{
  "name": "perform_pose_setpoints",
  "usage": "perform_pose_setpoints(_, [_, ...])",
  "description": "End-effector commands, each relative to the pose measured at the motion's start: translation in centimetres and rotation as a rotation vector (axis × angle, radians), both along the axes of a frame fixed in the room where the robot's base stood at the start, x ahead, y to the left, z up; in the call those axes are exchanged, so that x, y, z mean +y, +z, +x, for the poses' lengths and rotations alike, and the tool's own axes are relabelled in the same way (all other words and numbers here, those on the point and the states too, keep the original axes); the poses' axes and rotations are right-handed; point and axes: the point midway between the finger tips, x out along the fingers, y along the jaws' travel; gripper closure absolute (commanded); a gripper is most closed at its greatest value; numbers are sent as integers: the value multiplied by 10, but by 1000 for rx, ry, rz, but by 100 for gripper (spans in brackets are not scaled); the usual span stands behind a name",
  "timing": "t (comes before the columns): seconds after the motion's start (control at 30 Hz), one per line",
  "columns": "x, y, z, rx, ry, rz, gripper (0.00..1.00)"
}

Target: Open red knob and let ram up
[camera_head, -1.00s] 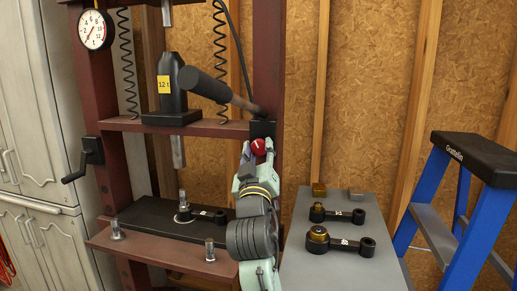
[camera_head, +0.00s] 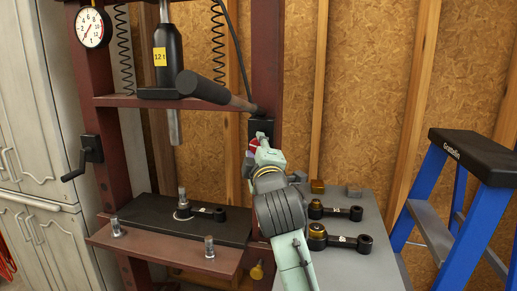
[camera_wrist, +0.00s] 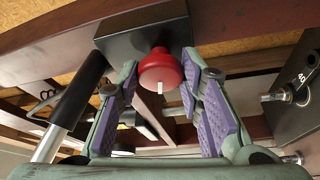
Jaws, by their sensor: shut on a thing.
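The red knob (camera_head: 252,146) is on the black valve block (camera_head: 261,129) on the press's right post. My gripper (camera_head: 261,143) is shut on the knob, its arm slanting down to the right. In the wrist view the red knob (camera_wrist: 163,70) shows between my gripper's purple-padded fingers (camera_wrist: 162,112). The ram (camera_head: 175,128) hangs below the crossbeam, under the black cylinder labelled 12 t (camera_head: 167,55). Its lower end is clear above the metal pin (camera_head: 183,197) standing on the black bed plate (camera_head: 145,215). My gripper partly hides the knob in the head view.
The pump handle (camera_head: 215,90) reaches left from the valve block. A grey table (camera_head: 345,270) right of my arm holds black link arms (camera_head: 335,211) and small blocks. A blue stepladder (camera_head: 475,200) stands at the right. A gauge (camera_head: 93,27) is at the upper left.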

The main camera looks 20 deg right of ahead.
Motion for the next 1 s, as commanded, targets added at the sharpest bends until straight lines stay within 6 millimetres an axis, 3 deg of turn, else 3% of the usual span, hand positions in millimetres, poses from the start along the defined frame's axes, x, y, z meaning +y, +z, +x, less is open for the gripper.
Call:
perform_pose_setpoints(0.73, [0,-1,0,54,0,-75,94])
perform_pose_setpoints(0.77, [0,-1,0,54,0,-75,66])
perform_pose_setpoints(1.0, [0,0,0,53,0,-75,50])
